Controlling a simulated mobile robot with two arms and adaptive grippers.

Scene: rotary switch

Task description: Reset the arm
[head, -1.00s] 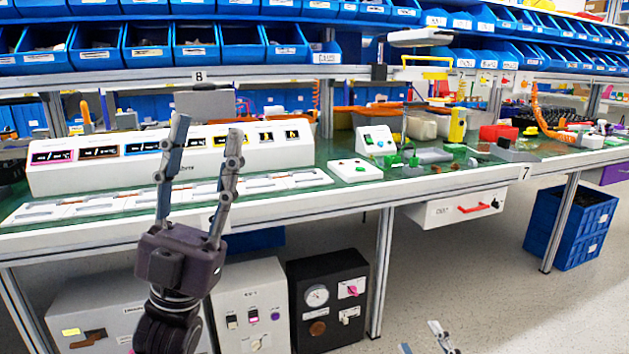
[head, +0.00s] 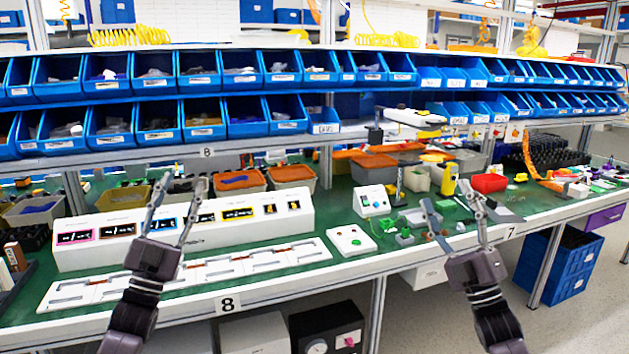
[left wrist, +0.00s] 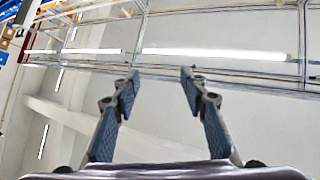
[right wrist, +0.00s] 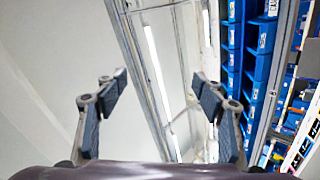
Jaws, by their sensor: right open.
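My left gripper (head: 177,213) points up in front of the left part of the workbench, with its fingers apart and nothing between them. My right gripper (head: 454,219) also points up, in front of the bench's right part, open and empty. In the left wrist view the left fingers (left wrist: 160,80) are spread against the ceiling. In the right wrist view the right fingers (right wrist: 160,82) are spread too, with ceiling lights and blue bins beyond. A black box with a gauge (head: 330,330) and a rotary knob stands under the bench, mostly cut off by the lower edge.
The green workbench (head: 300,275) spans the view. On it stand a white sloped panel (head: 190,225) with small displays, a white button box (head: 351,240) and a red bin (head: 489,183). Blue bin rows (head: 205,122) hang above. Blue crates (head: 567,268) stand on the floor at right.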

